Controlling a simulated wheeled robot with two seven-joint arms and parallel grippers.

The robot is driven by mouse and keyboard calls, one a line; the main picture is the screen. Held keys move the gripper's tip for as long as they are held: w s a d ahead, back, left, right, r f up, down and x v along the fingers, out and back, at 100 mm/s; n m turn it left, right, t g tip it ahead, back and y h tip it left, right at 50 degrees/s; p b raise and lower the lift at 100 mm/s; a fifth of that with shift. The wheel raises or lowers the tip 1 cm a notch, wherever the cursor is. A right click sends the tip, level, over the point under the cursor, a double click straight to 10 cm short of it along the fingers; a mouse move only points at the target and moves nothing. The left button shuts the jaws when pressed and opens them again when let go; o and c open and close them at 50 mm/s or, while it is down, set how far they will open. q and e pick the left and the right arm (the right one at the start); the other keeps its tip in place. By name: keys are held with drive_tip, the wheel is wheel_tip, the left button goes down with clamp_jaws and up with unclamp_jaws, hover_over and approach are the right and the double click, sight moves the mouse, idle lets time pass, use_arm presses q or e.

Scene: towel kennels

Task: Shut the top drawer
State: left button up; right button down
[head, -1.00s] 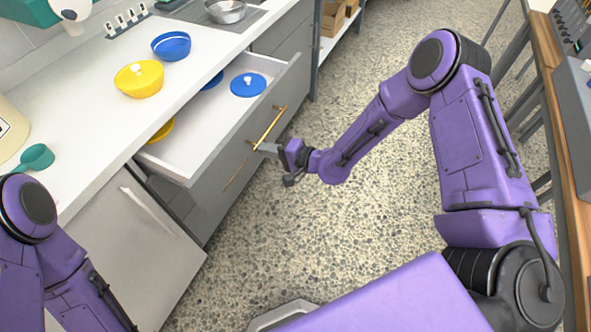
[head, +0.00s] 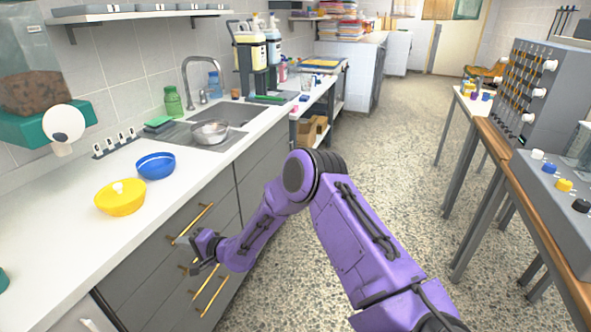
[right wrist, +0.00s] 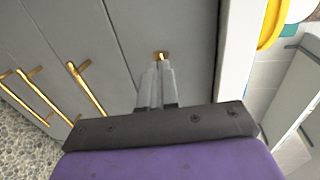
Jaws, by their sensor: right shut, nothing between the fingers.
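The top drawer (head: 165,240) is the grey front just under the white counter, with a gold bar handle (head: 192,223). It looks flush with the cabinet and no drawer interior shows. My right gripper (head: 193,242) is at this front by the handle. In the right wrist view its fingers (right wrist: 157,68) are together and empty, pointing at the grey front (right wrist: 190,35). They hide most of a gold handle (right wrist: 161,55); whether they touch it or the front I cannot tell. My left gripper is not in view.
Lower fronts with gold handles (head: 213,297) lie below. A yellow bowl (head: 120,198), a blue bowl (head: 156,165) and a sink (head: 232,113) are on the counter (head: 60,235). The speckled floor (head: 385,170) is clear; a wooden-topped table (head: 545,200) stands at right.

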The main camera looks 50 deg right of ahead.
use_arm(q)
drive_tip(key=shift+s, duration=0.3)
use_arm(e)
drive_tip(key=shift+w+r, duration=0.15)
drive_tip(key=shift+r, duration=0.05)
